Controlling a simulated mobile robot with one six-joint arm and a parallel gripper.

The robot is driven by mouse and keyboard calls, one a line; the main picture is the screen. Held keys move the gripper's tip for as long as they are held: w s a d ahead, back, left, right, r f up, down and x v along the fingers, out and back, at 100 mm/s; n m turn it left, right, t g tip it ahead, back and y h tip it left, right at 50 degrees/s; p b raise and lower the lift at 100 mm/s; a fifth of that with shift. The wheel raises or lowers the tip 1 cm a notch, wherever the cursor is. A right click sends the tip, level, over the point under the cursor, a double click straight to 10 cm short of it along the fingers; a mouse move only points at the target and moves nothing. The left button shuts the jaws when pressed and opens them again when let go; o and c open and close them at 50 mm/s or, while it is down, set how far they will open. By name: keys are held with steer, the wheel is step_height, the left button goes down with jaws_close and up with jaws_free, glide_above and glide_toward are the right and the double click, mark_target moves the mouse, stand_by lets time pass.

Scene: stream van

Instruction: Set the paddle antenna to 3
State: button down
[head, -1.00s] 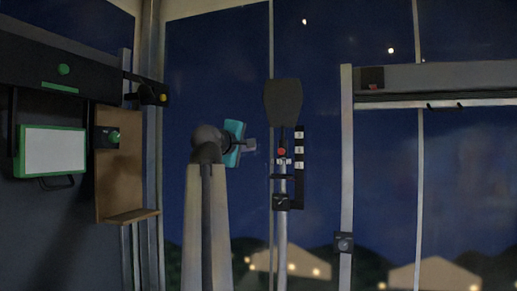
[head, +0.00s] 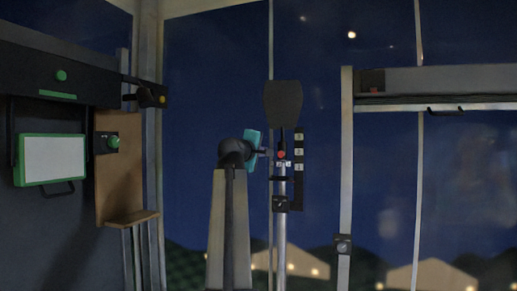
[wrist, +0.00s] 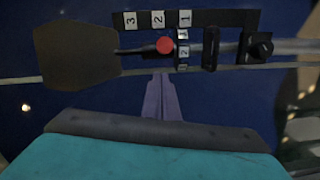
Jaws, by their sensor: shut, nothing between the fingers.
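The paddle antenna (head: 283,102) is a dark paddle above a vertical pole, with a red knob (head: 281,154) below it. A dark scale strip (head: 299,181) to its right carries the numbers 3, 2, 1 from top to bottom. The knob is roughly level with 2; small white marks just below it lie closer to 1. In the wrist view the paddle (wrist: 80,55) lies left and the red knob (wrist: 165,45) lies beyond my fingertips. My gripper (wrist: 160,76) is shut and empty, pointing at the pole just short of the knob. Contact cannot be seen.
A black clamp with a dial (head: 281,203) sits lower on the pole. A metal post (head: 346,160) with a small dial box stands to the right. A green-framed screen (head: 52,159) and a brown board (head: 118,165) are at the left.

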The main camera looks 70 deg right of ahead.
mark_target(279, 153)
steer(key=shift+s+d+f+p, duration=0.15)
steer(key=shift+s+p, duration=0.1)
steer(key=shift+s, duration=0.4)
steer(key=shift+s+d+f+p, duration=0.1)
steer(key=shift+s+p, duration=0.15)
steer(key=shift+s, duration=0.4)
steer(key=shift+a, duration=0.1)
steer(key=shift+s, duration=0.15)
steer(key=shift+s+b, duration=0.3)
steer(key=shift+s, duration=0.6)
steer(key=shift+s+d, duration=0.25)
steer(key=shift+s, duration=0.45)
steer(key=shift+s+d, duration=0.3)
steer(key=shift+s, duration=0.4)
steer(key=shift+s+d, duration=0.25)
steer(key=shift+s, duration=0.45)
steer(key=shift+a, duration=0.1)
